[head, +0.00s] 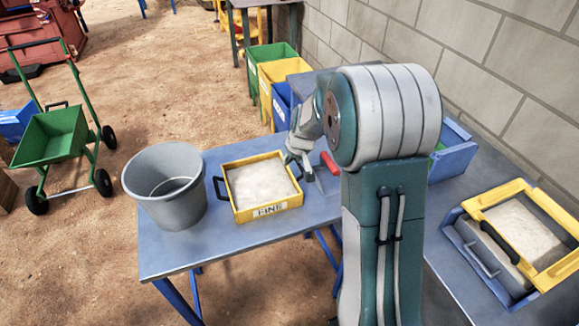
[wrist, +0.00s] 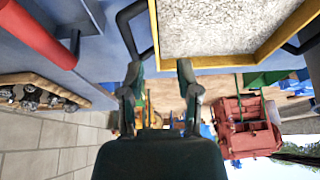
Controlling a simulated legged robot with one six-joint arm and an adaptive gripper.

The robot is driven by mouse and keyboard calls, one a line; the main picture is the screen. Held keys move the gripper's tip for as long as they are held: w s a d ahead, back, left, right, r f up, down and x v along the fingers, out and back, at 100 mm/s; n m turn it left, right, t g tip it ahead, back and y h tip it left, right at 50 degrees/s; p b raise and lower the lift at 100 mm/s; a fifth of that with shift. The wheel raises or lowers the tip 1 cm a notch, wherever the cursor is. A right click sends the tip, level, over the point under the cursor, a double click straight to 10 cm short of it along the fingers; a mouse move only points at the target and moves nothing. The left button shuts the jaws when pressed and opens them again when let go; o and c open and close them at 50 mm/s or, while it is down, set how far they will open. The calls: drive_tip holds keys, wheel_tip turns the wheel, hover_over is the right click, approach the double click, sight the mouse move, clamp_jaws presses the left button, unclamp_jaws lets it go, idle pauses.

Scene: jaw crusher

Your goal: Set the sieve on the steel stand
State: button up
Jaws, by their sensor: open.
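A yellow-framed box (head: 238,214) labelled FINE, with black side handles and a pale speckled surface, sits on the grey-blue bench; it also shows in the wrist view (wrist: 262,62). I cannot tell surely which frame is the sieve, or whether the grey frame is the stand. My gripper (head: 299,155) is open and empty beside the FINE box's right side; in the wrist view the fingers (wrist: 158,75) are apart, near a black handle (wrist: 133,28).
A grey bucket (head: 168,205) stands left of the FINE box. A red-handled item (head: 330,163) lies close to my gripper. A blue bin (head: 455,155) stands behind my arm, near the block wall. The bench front edge (head: 215,255) is clear.

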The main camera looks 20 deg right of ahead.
drive_tip(key=shift+v, duration=0.85)
drive_tip(key=s+a+r, duration=0.6)
drive_tip(key=s+r, duration=0.7)
drive_tip(key=s+a+r, duration=0.1)
drive_tip(key=s, duration=0.7)
drive_tip(key=s+a+r+t, duration=0.1)
drive_tip(key=s+a, duration=0.1)
drive_tip(key=s, duration=0.6)
drive_tip(key=shift+s+r, duration=0.4)
